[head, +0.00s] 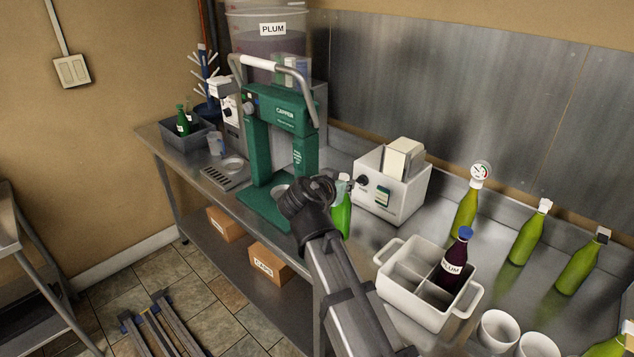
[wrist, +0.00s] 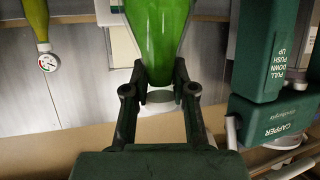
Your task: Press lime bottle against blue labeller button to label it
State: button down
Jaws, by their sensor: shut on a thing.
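My gripper (wrist: 160,78) is shut on a bright green lime bottle (wrist: 160,28), with one finger on each side of it in the wrist view. In the head view the bottle (head: 343,218) hangs upright just left of the labeller, partly hidden by my gripper and arm. The labeller (head: 398,196) is a white box with a stack of pale labels on top, a dark knob and a small green panel on its front. I cannot make out a blue button on it. A gap seems to lie between bottle and labeller; contact is hard to judge.
The green capper (head: 278,125) stands left of my gripper. A white carrier (head: 418,301) holds a dark plum bottle (head: 457,260). Several yellow-green bottles stand at right, one with a gauge (head: 467,212). White cups (head: 497,331) stand in front.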

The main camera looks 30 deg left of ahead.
jog(key=shift+d+r+m+h, duration=0.8)
jog(key=shift+m+h, duration=0.1)
jog(key=shift+h, duration=0.1)
jog(key=shift+w+d+m+h, duration=0.2)
jog(key=shift+d+m+h, duration=0.2)
jog(key=shift+m+h, duration=0.15)
jog(key=w+d, duration=0.2)
jog(key=w, duration=0.9)
jog(key=shift+w+d+p, duration=0.25)
jog(key=shift+d+p, duration=0.1)
jog(key=shift+d, duration=0.05)
jog(key=shift+w+d+r+b, duration=0.15)
jog(key=shift+w+b, duration=0.1)
jog(key=shift+w, duration=0.2)
jog(key=shift+w+d+f+b, duration=0.1)
jog(key=shift+w+b, duration=0.1)
jog(key=shift+w, duration=0.2)
jog(key=shift+s, duration=0.1)
jog(key=s, duration=0.2)
jog(key=s+a+b, duration=0.1)
jog(key=s, duration=0.1)
jog(key=shift+s+a+b, duration=0.1)
jog(key=shift+s+b, duration=0.2)
jog(key=shift+s, duration=0.05)
dwell(0.4)
